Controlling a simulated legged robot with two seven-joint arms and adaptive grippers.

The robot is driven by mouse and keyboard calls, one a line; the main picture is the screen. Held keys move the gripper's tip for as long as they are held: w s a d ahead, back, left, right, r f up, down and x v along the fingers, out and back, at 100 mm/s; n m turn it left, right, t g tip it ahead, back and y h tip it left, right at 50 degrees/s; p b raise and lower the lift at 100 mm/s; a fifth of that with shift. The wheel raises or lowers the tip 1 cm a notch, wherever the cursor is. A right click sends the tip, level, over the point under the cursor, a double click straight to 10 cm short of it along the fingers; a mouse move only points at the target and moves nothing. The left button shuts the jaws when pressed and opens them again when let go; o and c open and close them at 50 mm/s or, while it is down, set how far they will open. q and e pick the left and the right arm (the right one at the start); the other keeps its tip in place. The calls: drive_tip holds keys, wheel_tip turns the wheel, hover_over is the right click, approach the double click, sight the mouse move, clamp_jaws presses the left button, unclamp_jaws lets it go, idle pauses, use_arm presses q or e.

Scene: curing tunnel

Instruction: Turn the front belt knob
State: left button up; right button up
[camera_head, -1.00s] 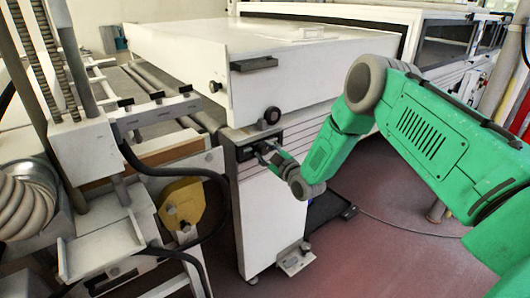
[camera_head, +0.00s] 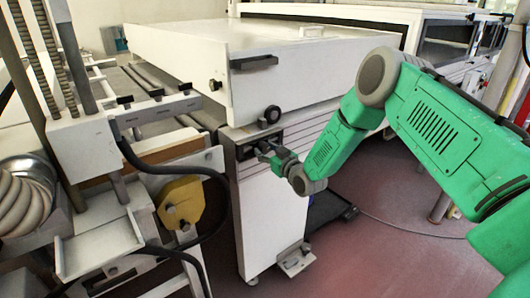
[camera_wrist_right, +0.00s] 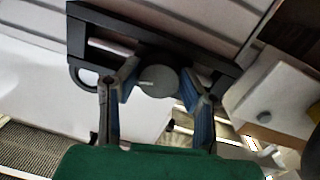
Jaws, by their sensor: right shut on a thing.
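The front belt knob (camera_wrist_right: 158,81) is a round dark grey knob with a pale pointer line, on a dark control panel (camera_wrist_right: 204,61) in the right wrist view. My right gripper (camera_head: 264,153) is in front of the same panel on the white machine's end column in the head view. In the wrist view, the right gripper's blue-padded fingers (camera_wrist_right: 157,86) are on both sides of the knob, shut on it. In the head view the knob is too small and covered by the fingers to make out. My left gripper is in neither view.
A yellow housing (camera_head: 181,203) and black cables stand to the left. The reddish floor on the right is mostly clear.

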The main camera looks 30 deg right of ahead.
drive_tip(key=shift+s+f+m, duration=0.1)
drive_tip(key=shift+f+m, duration=0.15)
drive_tip(key=shift+m, duration=0.35)
drive_tip(key=o, duration=1.1)
drive_tip(key=shift+o, duration=0.2)
drive_tip(key=shift+d, duration=0.1)
drive_tip(key=s, duration=1.2)
drive_tip(key=shift+d+r, duration=0.2)
drive_tip(key=shift+r, duration=0.05)
drive_tip(key=shift+w, duration=0.1)
